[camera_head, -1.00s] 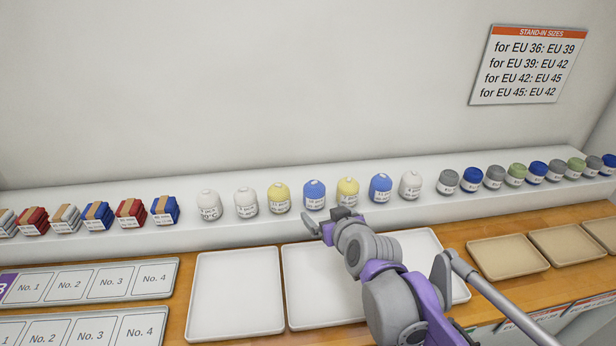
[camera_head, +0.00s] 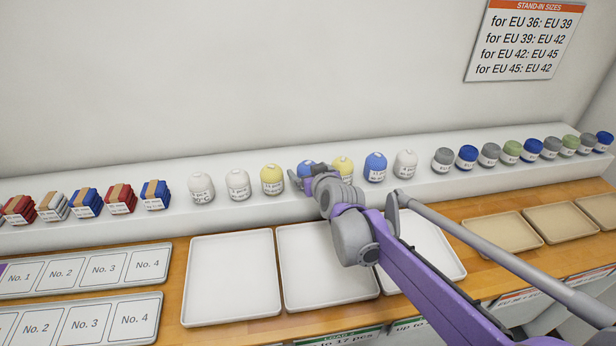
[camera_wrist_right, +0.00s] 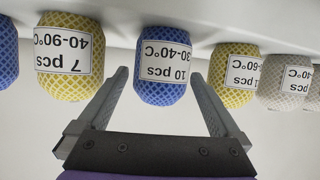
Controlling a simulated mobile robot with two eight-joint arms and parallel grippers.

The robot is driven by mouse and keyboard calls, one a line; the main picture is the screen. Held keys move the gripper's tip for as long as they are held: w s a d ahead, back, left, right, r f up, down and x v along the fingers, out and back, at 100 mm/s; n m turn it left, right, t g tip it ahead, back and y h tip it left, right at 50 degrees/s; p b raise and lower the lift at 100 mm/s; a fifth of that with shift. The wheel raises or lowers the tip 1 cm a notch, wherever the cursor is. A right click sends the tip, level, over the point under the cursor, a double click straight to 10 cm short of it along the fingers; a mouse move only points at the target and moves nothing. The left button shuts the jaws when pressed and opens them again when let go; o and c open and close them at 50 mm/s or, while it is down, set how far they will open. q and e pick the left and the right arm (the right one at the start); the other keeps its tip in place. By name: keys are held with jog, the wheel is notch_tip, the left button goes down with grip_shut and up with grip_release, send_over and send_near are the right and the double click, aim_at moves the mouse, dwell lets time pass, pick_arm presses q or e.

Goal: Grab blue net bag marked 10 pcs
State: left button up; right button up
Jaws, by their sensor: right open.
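The blue net bag marked 10 pcs, 30-40°C (camera_wrist_right: 160,50) hangs upside down in the right wrist view, in the middle of the picture. In the head view only part of this blue bag (camera_head: 306,164) shows on the shelf, behind my gripper. My right gripper (camera_head: 308,173) is open at the bag. In the right wrist view the fingers of the gripper (camera_wrist_right: 159,74) point at the bag, one to each side, with gaps visible between fingers and bag. My left gripper is in neither view.
A yellow bag marked 7 pcs (camera_wrist_right: 70,55) and another yellow bag (camera_wrist_right: 232,75) flank it closely. Another blue bag (camera_head: 375,167) stands farther right on the white shelf (camera_head: 230,212). White trays (camera_head: 232,275) lie on the wooden counter below.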

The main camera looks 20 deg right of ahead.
jog(key=shift+w+f, duration=0.1)
jog(key=shift+w, duration=0.15)
jog(key=c, duration=1.3)
jog(key=shift+r, duration=0.2)
